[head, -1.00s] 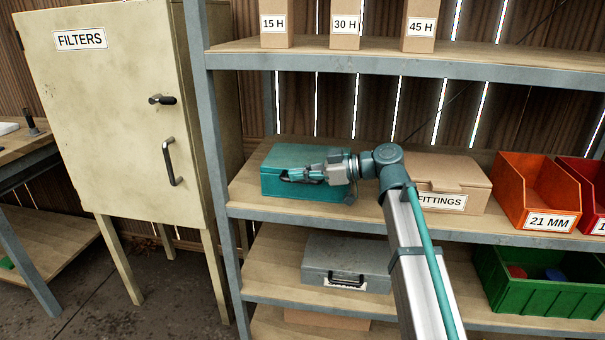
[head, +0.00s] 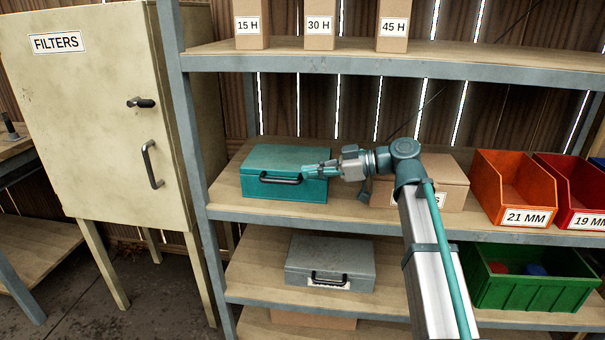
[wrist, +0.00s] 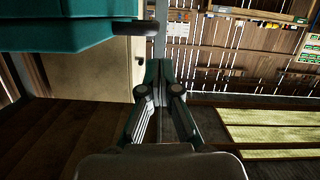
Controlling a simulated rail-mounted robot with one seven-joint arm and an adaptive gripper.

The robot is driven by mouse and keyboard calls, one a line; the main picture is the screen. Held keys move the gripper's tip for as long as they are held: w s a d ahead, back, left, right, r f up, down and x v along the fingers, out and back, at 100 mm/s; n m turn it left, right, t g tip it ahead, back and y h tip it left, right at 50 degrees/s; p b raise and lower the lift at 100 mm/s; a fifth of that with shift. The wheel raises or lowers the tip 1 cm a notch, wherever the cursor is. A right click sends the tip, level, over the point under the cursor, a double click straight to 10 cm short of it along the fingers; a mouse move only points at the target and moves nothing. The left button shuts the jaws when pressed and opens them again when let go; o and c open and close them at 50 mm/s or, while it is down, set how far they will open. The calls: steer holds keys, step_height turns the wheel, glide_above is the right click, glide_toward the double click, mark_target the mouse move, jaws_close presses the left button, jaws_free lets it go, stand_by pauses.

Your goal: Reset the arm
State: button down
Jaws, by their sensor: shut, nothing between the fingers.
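My gripper (head: 312,170) is shut and empty. In the head view it points left, in front of the right part of a teal toolbox (head: 285,160) on the middle shelf. The toolbox has a black handle (head: 280,179) on its front, and I cannot tell whether the gripper touches the box. In the wrist view the closed fingers of my gripper (wrist: 160,75) point away from the camera, with the teal box (wrist: 60,25) at upper left.
A cardboard fittings box (head: 450,185) stands behind my arm. Orange (head: 510,190) and red (head: 575,190) bins stand to the right. A grey case (head: 330,260) and a green bin (head: 530,285) are below. A filters cabinet (head: 95,120) stands left, beside the shelf post (head: 185,150).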

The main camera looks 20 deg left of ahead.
steer(key=s+d+f+m+g+h+p, duration=0.1)
steer(key=s+d+f+m+h, duration=0.35)
steer(key=d+f, duration=0.9)
steer(key=s+d+f+m+h+p, duration=0.2)
steer(key=s+d+f+m+h, duration=0.3)
steer(key=f, duration=1.5)
steer(key=s+d+f+m+g+h+p, duration=0.1)
steer(key=s+d+f+m+h, duration=0.4)
steer(key=d+f, duration=0.85)
steer(key=s+d+f+m+g+b, duration=0.1)
steer(key=s+d+f+m+g, duration=0.15)
steer(key=s+f, duration=0.7)
steer(key=s+d+f+m+g+b, duration=0.15)
steer(key=s+d+f, duration=0.35)
steer(key=s, duration=0.7)
steer(key=s+d+f+m+g+b, duration=0.1)
steer(key=s+d+f+m+b, duration=0.15)
steer(key=s+f, duration=0.7)
steer(key=w+r+t+p, duration=0.1)
steer(key=w+r+p, duration=0.1)
steer(key=r+p, duration=0.6)
steer(key=w+r+t+p, duration=0.1)
steer(key=r+t+p, duration=0.1)
steer(key=r+p, duration=0.7)
steer(key=p, duration=0.3)
steer(key=shift+w+a+m+p, duration=0.15)
steer(key=shift+w+m+p, duration=0.15)
steer(key=shift+w+p, duration=0.1)
